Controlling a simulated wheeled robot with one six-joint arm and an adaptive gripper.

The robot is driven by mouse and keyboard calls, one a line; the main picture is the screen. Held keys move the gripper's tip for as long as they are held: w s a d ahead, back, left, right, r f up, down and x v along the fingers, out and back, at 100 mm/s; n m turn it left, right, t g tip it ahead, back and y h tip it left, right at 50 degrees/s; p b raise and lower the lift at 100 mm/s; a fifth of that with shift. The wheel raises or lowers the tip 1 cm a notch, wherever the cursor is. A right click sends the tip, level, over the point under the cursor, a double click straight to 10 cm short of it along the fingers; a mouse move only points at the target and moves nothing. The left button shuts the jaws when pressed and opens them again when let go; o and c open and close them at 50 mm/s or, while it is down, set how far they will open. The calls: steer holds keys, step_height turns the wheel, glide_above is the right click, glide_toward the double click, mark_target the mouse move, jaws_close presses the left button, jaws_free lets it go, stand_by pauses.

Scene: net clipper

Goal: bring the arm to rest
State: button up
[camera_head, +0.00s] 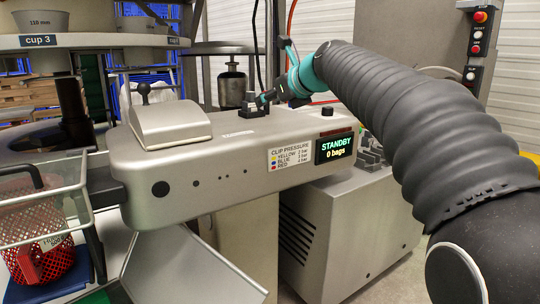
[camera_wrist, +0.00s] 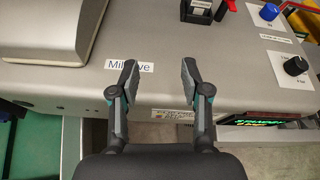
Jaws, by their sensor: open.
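My gripper (camera_wrist: 158,78) is open and empty in the wrist view. Its two fingers stand apart above the front top edge of the grey clipper machine (camera_wrist: 165,50), with a white label (camera_wrist: 140,66) behind the left fingertip. In the head view my dark, sleeved arm comes in from the right and reaches over the machine (camera_head: 240,155). The gripper (camera_head: 262,98) shows there small and partly hidden, close to a small black block (camera_head: 252,108) on the machine's top. I cannot tell from this view whether they touch.
The machine's display (camera_head: 335,147) reads STANDBY, 0 bags. A wire basket (camera_head: 45,205) with a red mesh container (camera_head: 40,235) is at the left. A blue knob (camera_wrist: 269,12) and black knob (camera_wrist: 295,65) stand right of my gripper. A button panel (camera_head: 478,45) hangs at the right.

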steer(key=s+d+f+n+g+h, duration=0.2)
steer(key=s+d+f+n, duration=0.3)
steer(key=s+f+n, duration=0.4)
steer(key=s+d+f+n+g+h, duration=0.1)
steer(key=s+d+f+n+h, duration=0.1)
steer(key=s+d+f+n, duration=0.3)
steer(key=s+d+f+n+g+h, duration=0.2)
steer(key=s+d+f+n, duration=0.3)
steer(key=s+f+n, duration=0.8)
steer(key=s+f+h, duration=0.1)
steer(key=s+f, duration=0.4)
steer(key=s, duration=0.6)
steer(key=shift+s+d+f+n+g, duration=0.25)
steer(key=shift+s+d+n+g, duration=0.05)
